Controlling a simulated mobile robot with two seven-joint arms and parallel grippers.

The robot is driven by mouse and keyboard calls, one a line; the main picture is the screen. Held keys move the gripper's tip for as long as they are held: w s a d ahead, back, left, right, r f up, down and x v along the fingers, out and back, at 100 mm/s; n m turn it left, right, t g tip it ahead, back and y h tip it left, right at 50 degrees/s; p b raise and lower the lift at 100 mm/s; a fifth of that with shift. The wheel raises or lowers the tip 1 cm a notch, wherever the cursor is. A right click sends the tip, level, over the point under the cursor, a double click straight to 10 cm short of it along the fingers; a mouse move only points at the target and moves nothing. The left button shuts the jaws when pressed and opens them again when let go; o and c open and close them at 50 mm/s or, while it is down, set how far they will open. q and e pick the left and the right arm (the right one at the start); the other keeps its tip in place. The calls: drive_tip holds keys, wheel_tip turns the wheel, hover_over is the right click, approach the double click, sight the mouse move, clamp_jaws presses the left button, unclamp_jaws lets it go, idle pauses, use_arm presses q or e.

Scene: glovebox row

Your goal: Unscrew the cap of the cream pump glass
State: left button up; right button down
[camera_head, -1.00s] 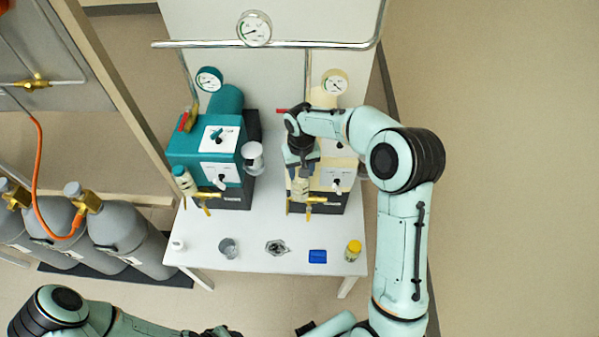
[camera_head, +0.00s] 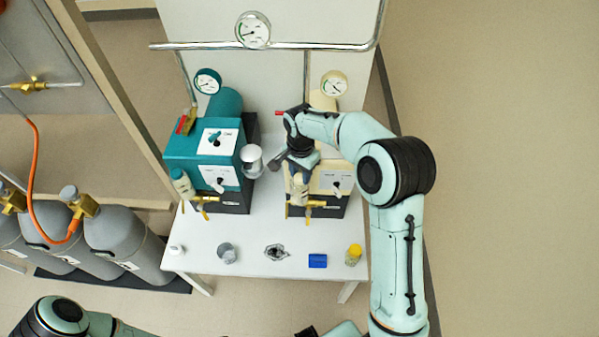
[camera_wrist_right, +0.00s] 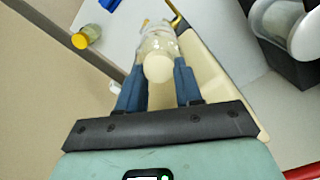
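The cream pump (camera_head: 332,178) stands at the right of the white table's back, with its clear glass (camera_head: 299,192) at its front left. In the right wrist view the glass (camera_wrist_right: 160,42) and its round cream cap (camera_wrist_right: 158,69) sit between my right gripper's blue fingers. My right gripper (camera_head: 301,173) is over the glass in the head view and hides its top there. In the wrist view the fingers (camera_wrist_right: 160,82) lie close along both sides of the cap and look shut on it. My left arm shows at the lower left, its gripper out of view.
The teal pump (camera_head: 203,155), with its own glass, stands left of the cream one. Along the table (camera_head: 205,236) front are a metal cup (camera_head: 227,253), a dark-filled dish (camera_head: 276,252), a blue block (camera_head: 318,261) and a yellow-lidded jar (camera_head: 354,254). Grey cylinders (camera_head: 118,238) stand left.

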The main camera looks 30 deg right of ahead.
drive_tip(key=n, duration=0.4)
drive_tip(key=shift+w+a+r+n+p, duration=0.1)
drive_tip(key=shift+w+r+n+p, duration=0.05)
drive_tip(key=shift+w+n+p, duration=0.15)
drive_tip(key=n+p, duration=0.1)
drive_tip(key=n, duration=0.3)
drive_tip(key=shift+a+n, duration=0.1)
drive_tip(key=shift+n, duration=0.3)
drive_tip(key=n, duration=0.4)
drive_tip(key=shift+a+n+p, duration=0.15)
drive_tip(key=shift+n+p, duration=0.2)
drive_tip(key=shift+n, duration=0.05)
drive_tip(key=n, duration=0.3)
drive_tip(key=shift+a, duration=0.1)
drive_tip(key=c, duration=1)
unclamp_jaws()
use_arm(q)
drive_tip(key=w+r, duration=0.3)
drive_tip(key=shift+w+r, duration=0.1)
drive_tip(key=shift+r, duration=0.25)
